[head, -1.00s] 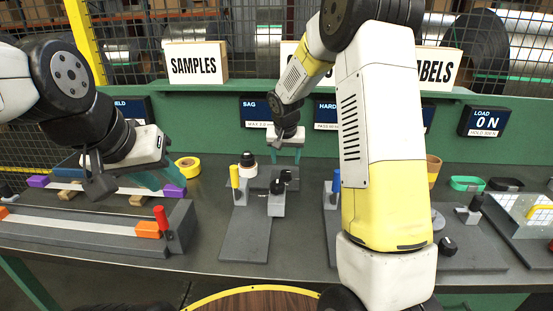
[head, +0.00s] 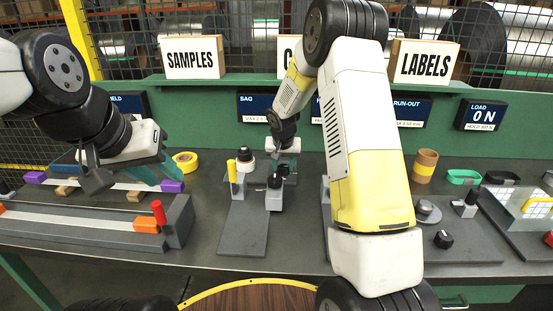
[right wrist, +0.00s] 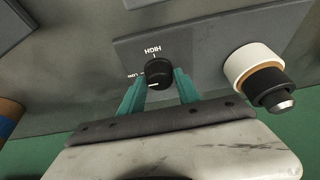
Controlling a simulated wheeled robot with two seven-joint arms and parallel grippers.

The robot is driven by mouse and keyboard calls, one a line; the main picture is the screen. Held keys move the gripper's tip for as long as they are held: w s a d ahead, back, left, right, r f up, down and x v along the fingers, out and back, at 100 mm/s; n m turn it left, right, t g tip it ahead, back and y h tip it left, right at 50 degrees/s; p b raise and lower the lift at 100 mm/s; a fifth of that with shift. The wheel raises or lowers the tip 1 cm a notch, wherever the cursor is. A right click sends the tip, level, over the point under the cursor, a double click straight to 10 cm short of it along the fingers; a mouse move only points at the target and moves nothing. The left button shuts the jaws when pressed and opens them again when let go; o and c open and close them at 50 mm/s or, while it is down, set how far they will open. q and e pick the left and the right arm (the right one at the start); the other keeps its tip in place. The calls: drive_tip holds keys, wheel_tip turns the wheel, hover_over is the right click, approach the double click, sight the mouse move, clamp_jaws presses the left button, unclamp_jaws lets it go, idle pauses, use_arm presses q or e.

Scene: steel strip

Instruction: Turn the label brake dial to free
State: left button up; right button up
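A black dial (right wrist: 158,73) with LOW and HIGH marks sits on a grey plate in the right wrist view. The teal fingers of my right gripper (right wrist: 160,88) are apart, one on each side of it; contact is not clear. In the head view my right gripper (head: 284,155) is over the back of the left-centre station. A second black knob (head: 443,239) is on the right grey plate, beside a small grey spool (head: 428,210); its marks are unreadable. Which knob is the label brake dial cannot be read. My left gripper (head: 135,170) hangs above the left rail, its fingertips partly hidden.
A white, orange and black cylinder (right wrist: 262,75) stands close beside the dial. A yellow handle (head: 232,172) and a black-topped grey block (head: 274,193) are on the same station. A LABELS sign (head: 426,63) stands on the shelf. My right forearm hides the middle of the bench.

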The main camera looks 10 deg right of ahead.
clamp_jaws()
drive_tip(key=n, duration=0.1)
drive_tip(key=n+y, duration=0.1)
drive_tip(key=n, duration=0.1)
drive_tip(key=n+y, duration=0.1)
drive_tip(key=shift+d+n, duration=0.25)
drive_tip(key=shift+n, duration=0.05)
drive_tip(key=n, duration=0.2)
drive_tip(key=n+y, duration=0.1)
drive_tip(key=n, duration=0.1)
drive_tip(key=shift+w+d+g+y, duration=0.1)
drive_tip(key=shift+g+y, duration=0.2)
drive_tip(key=n+g+y, duration=0.1)
drive_tip(key=n, duration=0.4)
drive_tip(key=shift+w, duration=0.1)
drive_tip(key=n+g, duration=0.1)
drive_tip(key=n, duration=0.3)
drive_tip(key=shift+g+y, duration=0.3)
drive_tip(key=shift+g, duration=0.1)
drive_tip(key=shift+d, duration=0.1)
